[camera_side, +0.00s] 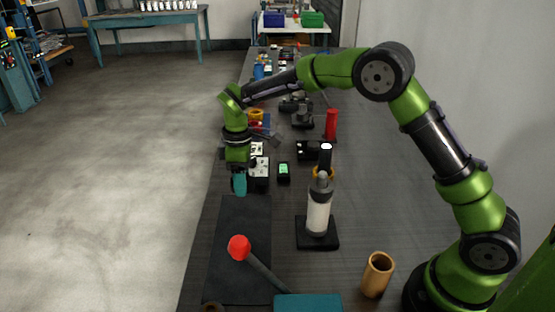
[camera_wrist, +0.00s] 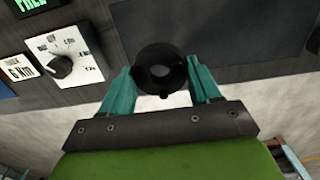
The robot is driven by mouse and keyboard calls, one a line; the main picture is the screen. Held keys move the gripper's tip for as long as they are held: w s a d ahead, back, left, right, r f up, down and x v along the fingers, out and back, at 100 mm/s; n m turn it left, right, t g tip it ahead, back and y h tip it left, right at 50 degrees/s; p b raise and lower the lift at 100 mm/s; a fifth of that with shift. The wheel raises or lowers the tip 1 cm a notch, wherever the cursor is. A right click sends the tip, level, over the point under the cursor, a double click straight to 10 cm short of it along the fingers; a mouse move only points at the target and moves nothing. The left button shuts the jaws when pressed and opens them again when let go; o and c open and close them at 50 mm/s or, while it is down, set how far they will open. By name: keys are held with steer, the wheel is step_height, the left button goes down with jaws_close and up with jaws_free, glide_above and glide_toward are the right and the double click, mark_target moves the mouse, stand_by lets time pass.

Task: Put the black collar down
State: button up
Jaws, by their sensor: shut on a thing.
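The black collar (camera_wrist: 161,71) is a short dark ring with a hole through it and a small knob on its rim. In the wrist view it sits between the two teal fingers of my gripper (camera_wrist: 160,84), which is shut on it. In the side view my gripper (camera_side: 239,184) points down near the left edge of the table, close to the far end of a dark mat (camera_side: 232,215). The collar cannot be made out there. The wrist view shows the mat (camera_wrist: 225,28) beyond the collar and pale floor below the table edge.
A white and grey cylinder (camera_side: 318,215) stands on a black base right of the mat. A red-ball lever (camera_side: 239,248) reaches over the mat. A wooden cup (camera_side: 377,275) stands at front right. A dial panel (camera_wrist: 67,58) and several devices lie beyond my gripper.

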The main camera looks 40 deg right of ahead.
mark_target(245, 211)
steer(key=shift+f, duration=4)
steer(key=shift+f, duration=0.1)
steer(key=o, duration=1.3)
steer(key=shift+f, duration=0.1)
